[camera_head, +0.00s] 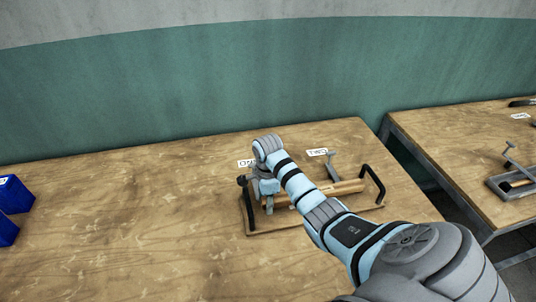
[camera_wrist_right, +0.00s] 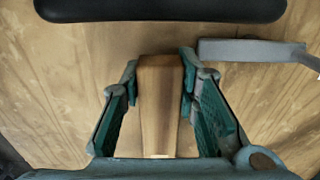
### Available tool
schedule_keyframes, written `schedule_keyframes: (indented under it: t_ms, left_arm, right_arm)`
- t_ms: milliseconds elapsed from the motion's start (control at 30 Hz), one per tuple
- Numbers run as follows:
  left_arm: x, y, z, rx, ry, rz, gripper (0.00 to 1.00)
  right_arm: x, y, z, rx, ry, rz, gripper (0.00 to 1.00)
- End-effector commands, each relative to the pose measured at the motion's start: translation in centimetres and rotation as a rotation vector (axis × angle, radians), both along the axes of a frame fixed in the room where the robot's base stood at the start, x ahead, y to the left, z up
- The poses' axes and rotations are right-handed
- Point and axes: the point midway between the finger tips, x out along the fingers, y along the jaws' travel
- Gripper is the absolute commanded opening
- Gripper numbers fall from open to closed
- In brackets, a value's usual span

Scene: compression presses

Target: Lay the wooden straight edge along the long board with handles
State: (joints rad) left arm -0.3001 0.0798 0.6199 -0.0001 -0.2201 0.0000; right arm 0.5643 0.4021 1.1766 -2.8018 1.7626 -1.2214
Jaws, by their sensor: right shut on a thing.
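The long board with handles (camera_head: 282,226) lies on the wooden table, with an upright black handle at each end. A wooden bar, apparently the straight edge (camera_head: 346,187), shows on or just over the board beyond my right arm. My right gripper (camera_head: 268,203) is low at the board's left end, beside the left handle. In the right wrist view, my right gripper (camera_wrist_right: 160,98) is shut on the wooden straight edge (camera_wrist_right: 159,120), with one finger on each side. My forearm hides the middle of the board. My left gripper is not in view.
A black handle (camera_wrist_right: 160,9) and a grey metal piece (camera_wrist_right: 250,50) are close to the fingers. A grey clamp-like part (camera_head: 333,168) and a label (camera_head: 317,152) are behind the board. Blue bins (camera_head: 14,195) stand at left. The table's left middle is clear.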

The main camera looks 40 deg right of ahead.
Motion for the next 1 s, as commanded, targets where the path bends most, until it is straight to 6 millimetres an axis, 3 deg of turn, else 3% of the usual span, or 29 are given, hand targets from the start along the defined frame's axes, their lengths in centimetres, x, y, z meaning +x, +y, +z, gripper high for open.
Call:
schedule_keyframes:
  t_ms: [267,300,400,800,900,1000]
  left_arm:
    - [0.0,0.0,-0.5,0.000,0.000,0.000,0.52]
    - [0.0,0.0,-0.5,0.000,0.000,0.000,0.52]
    - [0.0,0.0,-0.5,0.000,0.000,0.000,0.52]
    - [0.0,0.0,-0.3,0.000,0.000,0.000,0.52]
    - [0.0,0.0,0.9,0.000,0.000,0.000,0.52]
    - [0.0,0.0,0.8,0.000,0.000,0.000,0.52]
  right_arm:
    - [0.0,0.0,-0.6,0.000,0.000,0.000,0.00]
    - [0.0,0.0,-0.6,0.000,0.000,0.000,0.35]
    - [0.0,0.0,-0.6,0.000,0.000,0.000,0.49]
    - [0.0,0.0,-0.3,0.000,-0.001,0.000,0.49]
    - [0.0,0.0,1.0,-0.001,-0.002,0.000,0.49]
    - [0.1,-0.1,3.0,-0.002,-0.006,0.001,0.49]
